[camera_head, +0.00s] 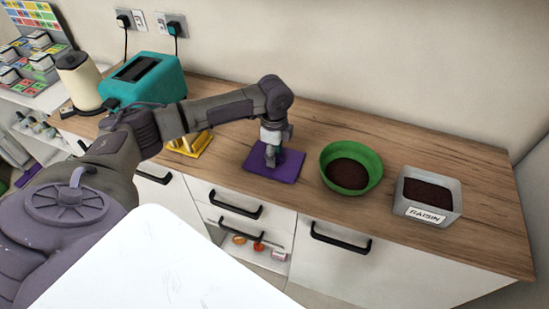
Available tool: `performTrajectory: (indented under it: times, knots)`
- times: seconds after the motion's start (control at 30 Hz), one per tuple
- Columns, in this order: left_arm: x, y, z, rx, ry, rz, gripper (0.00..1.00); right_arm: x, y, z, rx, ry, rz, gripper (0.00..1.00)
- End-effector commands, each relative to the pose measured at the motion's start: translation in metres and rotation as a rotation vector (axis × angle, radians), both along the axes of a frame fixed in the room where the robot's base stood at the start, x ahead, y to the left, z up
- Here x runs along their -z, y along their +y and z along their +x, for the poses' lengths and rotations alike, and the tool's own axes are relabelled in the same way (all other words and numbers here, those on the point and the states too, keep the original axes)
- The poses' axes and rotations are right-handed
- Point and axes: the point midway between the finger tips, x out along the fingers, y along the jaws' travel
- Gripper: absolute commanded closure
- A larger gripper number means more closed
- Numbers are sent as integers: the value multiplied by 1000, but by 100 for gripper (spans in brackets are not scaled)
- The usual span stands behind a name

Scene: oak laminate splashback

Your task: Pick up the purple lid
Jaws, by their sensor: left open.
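The purple lid (286,170) is a flat, roughly square piece lying on the wooden counter, left of the green bowl. My left gripper (271,160) points down right over the lid, at about its middle. It is open. Its fingertips overlap the lid in the picture, and I cannot tell whether they touch it. The gripper hides part of the lid. My right gripper is not in view.
A green bowl (349,148) and a grey container labelled RAISIN (430,215), both with dark contents, stand to the right. A yellow object (190,144), a teal toaster (160,75) and a cream kettle (77,82) are left. The counter (490,240) is clear at far right.

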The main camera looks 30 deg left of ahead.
Motion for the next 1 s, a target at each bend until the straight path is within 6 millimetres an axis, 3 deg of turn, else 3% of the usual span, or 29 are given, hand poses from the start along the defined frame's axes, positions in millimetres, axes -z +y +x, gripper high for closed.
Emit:
performTrajectory:
  times: [0.2, 0.47, 0.8, 1.0]
  knots:
    - [1, 0, 0, 0, -1, 0, 56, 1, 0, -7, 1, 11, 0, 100]
    - [0, 0, 0, 0, -1, 0, 99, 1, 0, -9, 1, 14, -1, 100]
    - [-2, 0, 1, 0, -2, -1, 100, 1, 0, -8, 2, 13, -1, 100]
    - [-30, 0, 2, 0, -7, 0, 100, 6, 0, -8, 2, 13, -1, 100]
